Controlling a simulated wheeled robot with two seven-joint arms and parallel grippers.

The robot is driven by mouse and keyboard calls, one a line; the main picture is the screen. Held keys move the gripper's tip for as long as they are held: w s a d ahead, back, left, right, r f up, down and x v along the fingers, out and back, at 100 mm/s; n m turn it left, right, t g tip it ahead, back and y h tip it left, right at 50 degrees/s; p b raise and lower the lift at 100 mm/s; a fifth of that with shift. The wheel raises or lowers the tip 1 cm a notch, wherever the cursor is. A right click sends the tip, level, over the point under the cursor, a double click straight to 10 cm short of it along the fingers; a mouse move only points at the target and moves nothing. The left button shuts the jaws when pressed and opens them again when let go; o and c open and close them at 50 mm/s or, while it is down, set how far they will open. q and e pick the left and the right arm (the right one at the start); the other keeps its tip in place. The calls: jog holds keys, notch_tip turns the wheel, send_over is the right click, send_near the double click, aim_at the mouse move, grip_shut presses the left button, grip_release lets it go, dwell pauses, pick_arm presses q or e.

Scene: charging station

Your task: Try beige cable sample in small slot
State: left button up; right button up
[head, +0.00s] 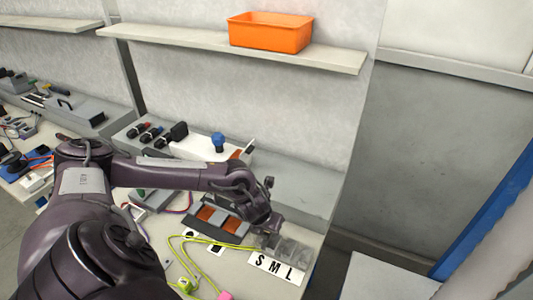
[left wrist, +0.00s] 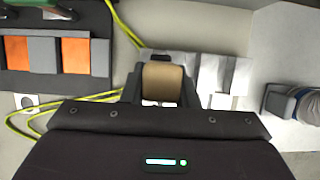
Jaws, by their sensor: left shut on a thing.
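My left gripper (head: 268,226) reaches in from the left over the left part of a grey slotted block (head: 292,250). A white card lettered S, M, L (head: 277,268) lies along the block's front. In the left wrist view the gripper (left wrist: 163,98) is shut on the beige cable sample (left wrist: 163,80). The sample is over the left end of the slotted block (left wrist: 215,72), the S side, and hides the slot there. I cannot tell whether it is in the slot or above it. The sample is hidden in the head view. My right gripper is not in view.
A dark fixture with orange pads (head: 218,220) stands left of the block, with a yellow-green cable (head: 185,240) looping in front. A grey bench box (head: 290,188) stands behind. An orange bin (head: 270,33) sits on the shelf above. The table's right edge is close to the block.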

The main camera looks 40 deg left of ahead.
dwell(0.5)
pick_arm(q)
jog(key=shift+f+b, duration=0.85)
jog(key=shift+f, duration=0.1)
jog(key=shift+r, duration=0.25)
jog(key=shift+r+p, duration=0.15)
jog(key=shift+p, duration=0.15)
jog(key=shift+r, duration=0.3)
dwell(1.2)
jog(key=shift+f+b, duration=0.45)
jog(key=shift+f, duration=0.2)
jog(key=o, duration=1.1)
